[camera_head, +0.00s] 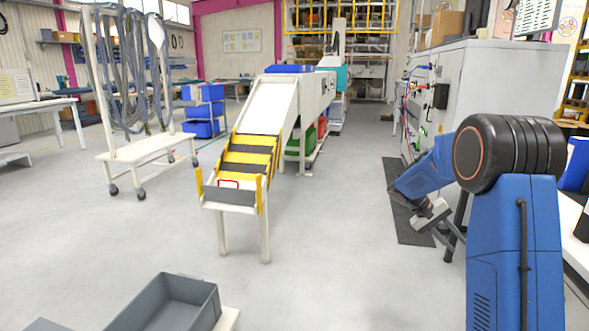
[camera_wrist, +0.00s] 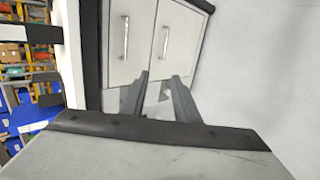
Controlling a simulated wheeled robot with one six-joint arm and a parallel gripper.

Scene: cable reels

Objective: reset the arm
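My blue arm with its black joint (camera_head: 510,150) stands at the right of the head view. Its forearm reaches left and down, and my gripper (camera_head: 450,238) hangs low in front of the grey cabinet. In the wrist view the two grey fingers of my gripper (camera_wrist: 158,77) stand apart with nothing held between them. Pale cabinet doors (camera_wrist: 145,40) with metal handles show beyond the fingertips. I cannot tell the exact gap to them.
A conveyor (camera_head: 268,110) with yellow and black steps stands mid-floor. A white rack (camera_head: 150,150) with hanging cables is left. A grey bin (camera_head: 170,305) is at the front. Floor between is clear.

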